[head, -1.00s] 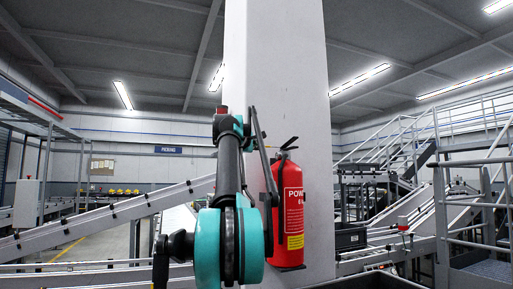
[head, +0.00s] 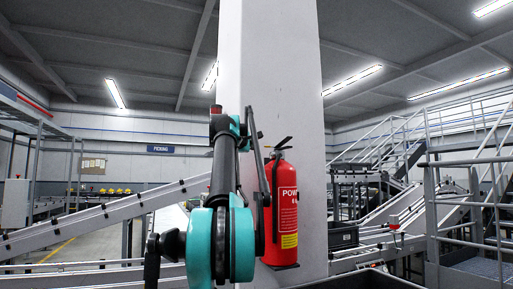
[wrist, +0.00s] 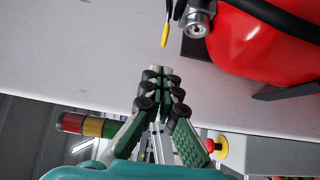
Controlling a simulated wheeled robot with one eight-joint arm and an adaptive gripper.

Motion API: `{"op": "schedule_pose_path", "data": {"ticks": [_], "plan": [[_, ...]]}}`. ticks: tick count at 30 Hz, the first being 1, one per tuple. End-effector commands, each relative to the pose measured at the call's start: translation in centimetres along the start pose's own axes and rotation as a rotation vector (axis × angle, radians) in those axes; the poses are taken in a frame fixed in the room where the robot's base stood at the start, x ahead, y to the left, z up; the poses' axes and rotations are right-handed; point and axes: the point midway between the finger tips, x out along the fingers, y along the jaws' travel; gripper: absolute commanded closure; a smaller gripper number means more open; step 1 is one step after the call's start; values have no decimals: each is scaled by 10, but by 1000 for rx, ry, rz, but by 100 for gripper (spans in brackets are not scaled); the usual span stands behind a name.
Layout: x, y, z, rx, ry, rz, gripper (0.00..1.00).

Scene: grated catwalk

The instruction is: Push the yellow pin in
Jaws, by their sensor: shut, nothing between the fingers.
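A red fire extinguisher (head: 285,210) hangs on the white pillar in the head view, right of my arm. In the wrist view its red body (wrist: 265,45) fills the upper right, with a round gauge (wrist: 197,27) at its left. A small yellow pin (wrist: 165,34) shows left of the gauge, its upper part dark. My gripper (wrist: 160,73) is shut and empty, with its fingertips below the pin in the picture and apart from it. In the head view the pin cannot be made out, and my gripper is not clearly seen.
The white pillar (head: 268,60) stands close in front of me. A conveyor (head: 110,213) slopes up from the left toward it. Railings and stairs (head: 400,145) stand at right. The wrist view also shows a stack light (wrist: 88,125) and a red-and-yellow button (wrist: 217,147).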

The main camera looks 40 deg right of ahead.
Motion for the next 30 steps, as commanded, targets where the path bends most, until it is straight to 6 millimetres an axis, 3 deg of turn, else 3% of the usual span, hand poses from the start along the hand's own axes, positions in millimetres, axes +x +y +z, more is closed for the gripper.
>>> {"op": "schedule_pose_path", "data": {"ticks": [2,15,21,30], "plan": [[-6,0,-8,0,2,0,100],[-88,0,-7,0,2,0,100],[-104,0,-7,0,0,0,100],[-106,0,-7,0,0,0,100]]}}
